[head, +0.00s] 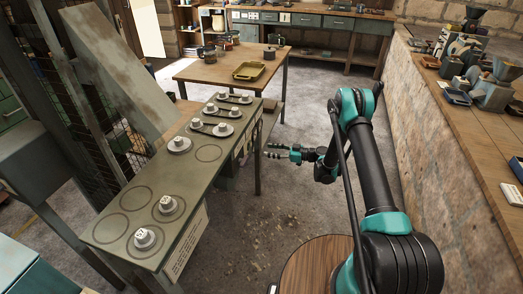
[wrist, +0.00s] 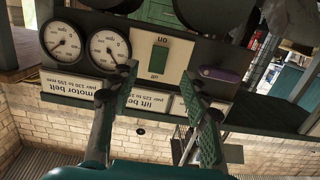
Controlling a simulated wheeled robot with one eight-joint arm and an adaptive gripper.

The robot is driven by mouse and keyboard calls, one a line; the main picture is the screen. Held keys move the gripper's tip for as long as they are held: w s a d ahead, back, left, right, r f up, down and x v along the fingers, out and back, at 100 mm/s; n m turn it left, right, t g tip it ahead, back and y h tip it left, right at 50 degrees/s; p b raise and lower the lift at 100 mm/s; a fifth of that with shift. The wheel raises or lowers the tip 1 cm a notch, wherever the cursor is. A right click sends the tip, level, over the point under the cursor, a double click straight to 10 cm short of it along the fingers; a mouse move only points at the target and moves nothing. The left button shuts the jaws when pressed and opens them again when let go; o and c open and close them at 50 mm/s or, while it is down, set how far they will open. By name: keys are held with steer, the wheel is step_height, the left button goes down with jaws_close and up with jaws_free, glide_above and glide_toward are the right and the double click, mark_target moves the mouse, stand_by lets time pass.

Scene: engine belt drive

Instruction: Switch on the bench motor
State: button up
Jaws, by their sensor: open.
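The wrist view shows a dark panel upside down with a cream switch plate (wrist: 178,62). A green rocker switch (wrist: 158,59) sits on the plate, with an upside-down "on" label at one end and small lettering at the other. My gripper (wrist: 160,82) is open and empty, its two green-padded fingers pointing at the panel, one to each side of the switch. I cannot tell whether they touch anything. In the head view my gripper (head: 278,153) is to the right of the green bench (head: 187,165); the switch does not show there.
Two round gauges (wrist: 86,45) and belt labels (wrist: 100,90) are on the panel; a purple part (wrist: 219,74) is beside the switch plate. Pulleys (head: 167,207) stand on the bench top. A wooden table (head: 205,70) with a yellow tray (head: 248,71) is behind. Floor is clear near my gripper.

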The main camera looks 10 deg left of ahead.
steer(key=shift+s+d+r, duration=0.1)
steer(key=shift+d+r, duration=0.05)
steer(key=shift+d, duration=1.5)
